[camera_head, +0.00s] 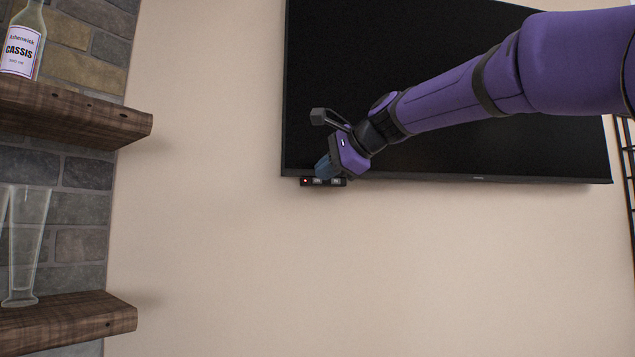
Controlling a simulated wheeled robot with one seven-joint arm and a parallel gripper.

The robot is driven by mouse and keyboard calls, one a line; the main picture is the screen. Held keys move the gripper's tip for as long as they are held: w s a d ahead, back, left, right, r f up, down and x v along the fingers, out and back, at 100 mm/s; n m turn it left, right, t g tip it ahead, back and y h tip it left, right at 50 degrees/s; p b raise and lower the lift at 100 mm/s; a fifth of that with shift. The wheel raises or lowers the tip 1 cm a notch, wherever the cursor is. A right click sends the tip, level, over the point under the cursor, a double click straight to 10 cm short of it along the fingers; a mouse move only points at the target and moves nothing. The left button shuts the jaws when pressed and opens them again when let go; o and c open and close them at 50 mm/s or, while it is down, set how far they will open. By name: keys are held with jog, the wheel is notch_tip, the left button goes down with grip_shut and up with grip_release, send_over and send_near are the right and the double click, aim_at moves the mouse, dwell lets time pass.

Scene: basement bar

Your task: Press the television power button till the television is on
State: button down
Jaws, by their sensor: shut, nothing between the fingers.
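The television (450,75) hangs on the beige wall, and its screen is dark. A small black control strip (342,183) sits under its lower left edge. At the strip's left end is a button with a small red light (306,181), and one or two grey buttons with markings too small to read lie to its right. My gripper (323,168) is shut and empty. Its fingertips are just above the strip, slightly right of the red light, and overlap the screen's lower left corner. I cannot tell whether they touch the strip. My arm crosses the screen from the right.
At left, an upper wooden shelf (70,112) holds a Cassis bottle (22,42), and a lower shelf (70,320) holds clear glasses (27,245). A black metal rack (628,165) stands at the right edge. The wall (300,270) below the television is clear.

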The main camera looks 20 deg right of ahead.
jog(key=w+d, duration=0.1)
jog(key=w, duration=0.7)
jog(key=shift+w+d, duration=0.15)
dwell(2.0)
jog(key=shift+w+d, duration=0.1)
jog(key=shift+w, duration=0.35)
jog(key=shift+w, duration=0.3)
dwell(0.5)
jog(key=shift+s, duration=0.75)
jog(key=s, duration=0.3)
jog(key=s+a, duration=0.1)
jog(key=s, duration=0.1)
dwell(0.6)
